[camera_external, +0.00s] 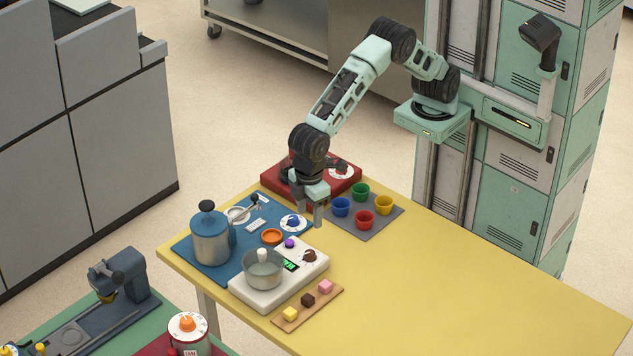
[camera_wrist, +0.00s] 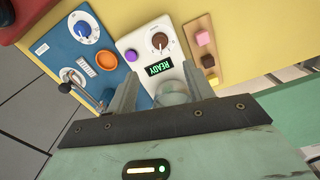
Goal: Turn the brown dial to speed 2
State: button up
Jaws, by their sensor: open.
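The brown dial (camera_external: 310,256) sits on the right part of a white hot-plate-like unit (camera_external: 300,277). In the wrist view the brown dial (camera_wrist: 160,41) lies beyond my fingertips, with marks around it that are too small to read. My gripper (camera_external: 318,217) points down, empty and open, behind the white unit near the blue board's right corner. It is above and apart from the brown dial. In the wrist view my gripper (camera_wrist: 160,78) shows its two fingers spread, with the unit between and beyond them.
A glass pot (camera_external: 263,268) stands on the white unit beside a purple button (camera_external: 289,243). Coloured cups stand on a grey mat (camera_external: 373,229). The table's right is clear.

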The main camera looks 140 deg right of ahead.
jog(key=shift+r, duration=2.4)
jog(key=s+a+r+n+y, duration=0.1)
jog(key=s+a+n, duration=0.2)
jog(key=s+a, duration=0.55)
jog(key=s+a+r+n, duration=0.2)
jog(key=s+a, duration=0.4)
jog(key=s, duration=0.5)
jog(key=s+f+n, duration=0.2)
jog(key=s, duration=0.9)
jog(key=s+f+n, duration=0.1)
jog(key=s+n, duration=0.2)
jog(key=s, duration=0.8)
jog(key=shift+s+f, duration=0.25)
jog(key=shift+f, duration=0.15)
